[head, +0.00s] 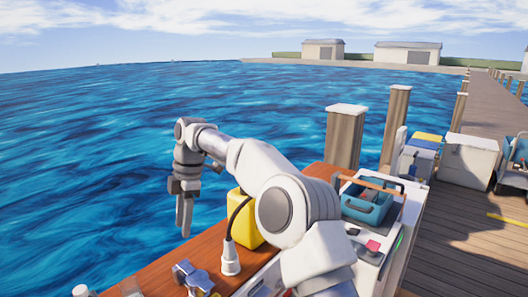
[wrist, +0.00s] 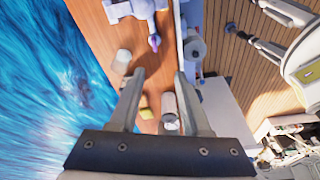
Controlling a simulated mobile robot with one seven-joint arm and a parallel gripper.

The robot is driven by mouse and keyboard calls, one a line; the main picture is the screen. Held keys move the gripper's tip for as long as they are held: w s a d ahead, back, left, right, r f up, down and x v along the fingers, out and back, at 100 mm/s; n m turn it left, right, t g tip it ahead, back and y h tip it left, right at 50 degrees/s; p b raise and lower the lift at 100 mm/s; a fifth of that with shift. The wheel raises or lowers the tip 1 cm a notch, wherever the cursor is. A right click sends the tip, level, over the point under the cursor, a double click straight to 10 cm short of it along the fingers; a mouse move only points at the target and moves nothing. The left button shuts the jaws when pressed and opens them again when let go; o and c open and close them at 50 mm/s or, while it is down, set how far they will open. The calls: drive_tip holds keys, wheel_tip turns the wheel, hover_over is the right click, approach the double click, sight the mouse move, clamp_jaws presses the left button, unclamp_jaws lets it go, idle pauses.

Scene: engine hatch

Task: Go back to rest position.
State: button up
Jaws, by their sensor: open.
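My gripper (head: 184,225) hangs fingers-down from my raised arm at the left of the head view, over the outer edge of the wooden top, with water behind it. In the wrist view its two fingers (wrist: 160,77) are apart. A small white cylinder (wrist: 168,104) shows between them, seemingly below; nothing is visibly gripped. The wooden top (head: 150,272) runs beneath my arm. My forearm and elbow hide part of it.
A yellow container (head: 244,222) and a white fitting on a black cable (head: 230,262) stand close to my arm. A blue-grey metal part (head: 192,278) lies in front. A blue toolbox (head: 367,203) sits to the right. Open water (head: 80,160) lies left.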

drive_tip(key=s+d+r+m+t+h+p, duration=0.1)
drive_tip(key=s+d+r+m, duration=0.35)
drive_tip(key=d, duration=0.25)
drive_tip(key=s+d+r+m+t+p, duration=0.1)
drive_tip(key=s+d+r+m+t, duration=0.1)
drive_tip(key=s+d+r+m, duration=0.25)
drive_tip(key=s+d+r+m+t+h+p, duration=0.1)
drive_tip(key=s+d+r+m, duration=0.2)
drive_tip(key=d+r, duration=0.35)
drive_tip(key=s+d+f+m+t, duration=0.1)
drive_tip(key=s+d+f+m, duration=0.2)
drive_tip(key=s+d+m, duration=0.3)
drive_tip(key=s+d+f+m+t+p, duration=0.1)
drive_tip(key=s+d+f+m+t, duration=0.1)
drive_tip(key=s+d+m, duration=0.5)
drive_tip(key=s+d+f, duration=0.1)
drive_tip(key=s+d, duration=0.2)
drive_tip(key=s, duration=0.1)
drive_tip(key=shift+d+p, duration=0.3)
